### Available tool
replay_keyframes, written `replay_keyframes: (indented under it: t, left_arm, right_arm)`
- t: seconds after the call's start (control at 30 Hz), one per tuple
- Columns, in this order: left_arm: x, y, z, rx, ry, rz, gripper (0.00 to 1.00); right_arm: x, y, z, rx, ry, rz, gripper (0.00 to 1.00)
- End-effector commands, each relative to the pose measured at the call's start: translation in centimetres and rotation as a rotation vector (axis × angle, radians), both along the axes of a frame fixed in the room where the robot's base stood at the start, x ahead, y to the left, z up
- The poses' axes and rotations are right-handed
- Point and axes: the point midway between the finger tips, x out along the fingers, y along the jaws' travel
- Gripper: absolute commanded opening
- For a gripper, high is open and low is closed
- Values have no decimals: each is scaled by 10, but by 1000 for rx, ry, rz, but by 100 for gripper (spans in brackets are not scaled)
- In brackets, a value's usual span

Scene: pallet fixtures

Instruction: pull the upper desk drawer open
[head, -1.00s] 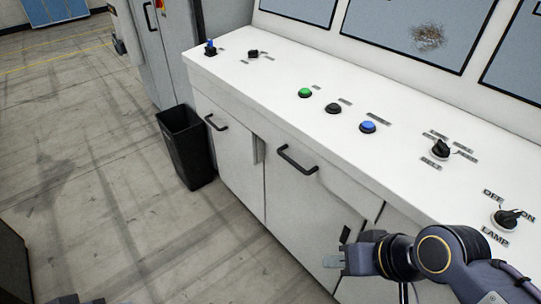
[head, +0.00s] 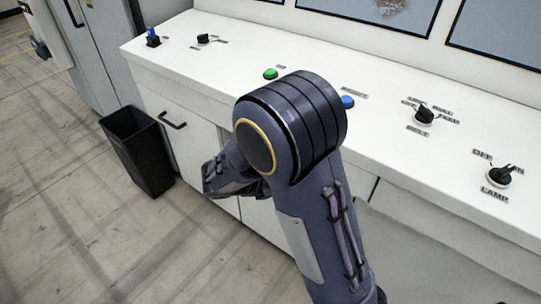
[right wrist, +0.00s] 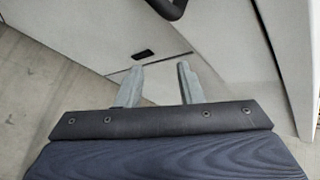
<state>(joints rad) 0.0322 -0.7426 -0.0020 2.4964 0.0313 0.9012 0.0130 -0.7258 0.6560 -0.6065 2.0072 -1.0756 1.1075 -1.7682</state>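The white desk (head: 420,185) runs along the right in the head view. My right arm covers the upper drawer's front and handle there. In the right wrist view a dark bar handle (right wrist: 168,8) shows at the top edge, partly cut off; it looks like the upper drawer's handle. My right gripper (right wrist: 160,85) is open and empty, with its two fingers apart below the handle and not touching it. The fingers are hidden in the head view. I cannot tell whether the drawer is shut. My left gripper is not in view.
A black bin (head: 138,150) stands on the floor beside the desk's left end. A cabinet handle (head: 172,120) shows near it. The desktop carries a green button (head: 270,74), a blue button (head: 347,101) and several switches. Floor at the lower left is clear.

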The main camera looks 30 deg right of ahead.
Motion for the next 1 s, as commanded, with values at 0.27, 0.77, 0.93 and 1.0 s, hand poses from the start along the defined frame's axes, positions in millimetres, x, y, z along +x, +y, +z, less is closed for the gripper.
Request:
replay_keyframes:
  t: [0.27,0.77,0.93,1.0]
  left_arm:
    - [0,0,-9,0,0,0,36]
    - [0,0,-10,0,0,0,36]
    - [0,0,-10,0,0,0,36]
    - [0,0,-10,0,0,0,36]
  right_arm:
    - [67,33,17,-492,333,448,34]
    - [96,-18,8,-548,378,487,34]
    - [102,-31,6,-547,374,487,34]
    - [103,-33,5,-547,374,487,34]
